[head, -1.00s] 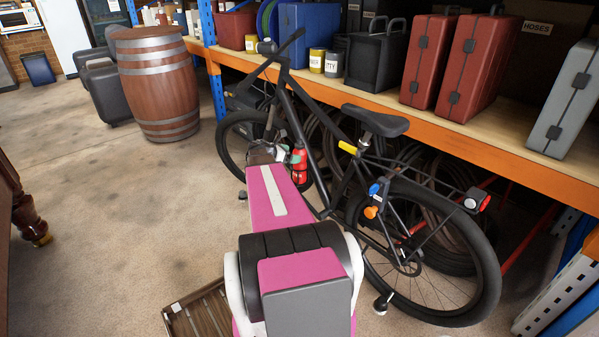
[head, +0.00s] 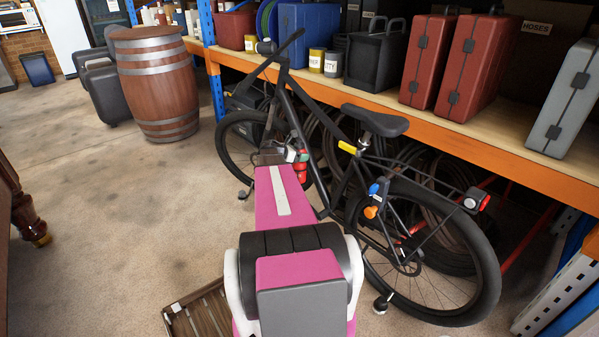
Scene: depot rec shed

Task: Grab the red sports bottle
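The red sports bottle (head: 300,174) is on the frame of the black bicycle (head: 340,170), in the lower front part of it, roughly upright. My arm reaches away from me, and my gripper (head: 296,154) at its end is at the upper part of the bottle, covering some of it. The fingers are small and partly hidden, so I cannot tell whether they touch the bottle or are closed around it.
The bicycle leans by an orange-edged shelf (head: 480,142) bearing red cases (head: 474,65), a grey case (head: 568,95) and cans. Coiled hoses lie under it. A barrel (head: 158,85) stands at left. A slatted crate (head: 205,312) is on the floor. Open floor lies left of the bicycle.

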